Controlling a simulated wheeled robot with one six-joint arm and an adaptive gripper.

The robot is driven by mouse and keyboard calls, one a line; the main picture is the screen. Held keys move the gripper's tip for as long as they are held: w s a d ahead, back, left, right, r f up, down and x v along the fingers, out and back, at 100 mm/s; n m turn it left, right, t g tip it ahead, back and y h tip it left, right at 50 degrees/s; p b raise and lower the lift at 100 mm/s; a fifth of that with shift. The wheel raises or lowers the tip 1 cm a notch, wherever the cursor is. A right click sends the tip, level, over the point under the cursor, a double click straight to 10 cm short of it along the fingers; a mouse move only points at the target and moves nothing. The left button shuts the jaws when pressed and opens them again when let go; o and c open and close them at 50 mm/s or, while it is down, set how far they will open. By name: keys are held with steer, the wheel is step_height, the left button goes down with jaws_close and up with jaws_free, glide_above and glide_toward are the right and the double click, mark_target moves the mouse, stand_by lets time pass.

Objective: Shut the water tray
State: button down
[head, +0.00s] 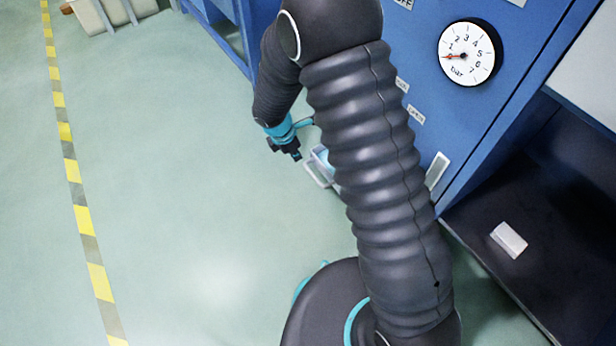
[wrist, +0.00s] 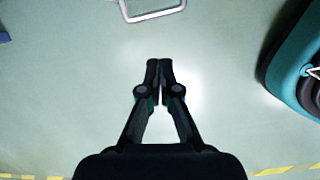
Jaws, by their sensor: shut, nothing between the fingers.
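The water tray (head: 323,156) sticks out low from the front of the blue machine in the head view, with a pale blue inside. Its white loop handle (head: 315,176) faces the open floor, and my arm hides the rest of the tray. In the wrist view the handle (wrist: 155,17) shows at the top edge, ahead of the fingertips. My gripper (head: 296,156) is beside the tray, to the left of it in the head view. In the wrist view my gripper (wrist: 160,64) has its fingertips together, with nothing between them and apart from the handle.
The blue machine (head: 545,50) carries a pressure gauge (head: 466,54). A white block (head: 509,240) lies in a dark bay at right. A beige bin (head: 110,14) stands at upper left. The green floor (head: 190,180) is clear up to the yellow-striped tape (head: 83,218).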

steer(key=w+d+f+n+b, duration=0.1)
steer(key=f, duration=0.7)
steer(key=w+d+f+n+b, duration=0.1)
steer(key=w+d+f, duration=0.1)
steer(key=f, duration=0.6)
steer(key=shift+w+d+f+b, duration=0.15)
steer(key=shift+w+f+b, duration=0.05)
steer(key=shift+b, duration=0.1)
